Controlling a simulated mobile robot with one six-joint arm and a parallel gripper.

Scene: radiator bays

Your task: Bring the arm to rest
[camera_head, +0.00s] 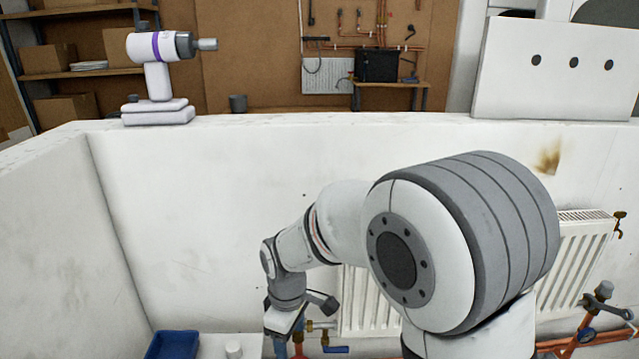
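My arm reaches from the lower right of the picture, over the front of the radiator, to the left. It bends downward at the wrist. My gripper (284,322) points down near the bottom edge, just left of the radiator (366,305). Its fingers are small and partly cut off or hidden, so I cannot tell whether they are open or shut, or whether they hold anything. Brass valve fittings and a blue handle (335,349) are close to the right of it.
A white wall has a drill (158,85) standing on its top and a white panel with three holes (556,66) at right. Copper pipes and a wrench (606,305) are lower right.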

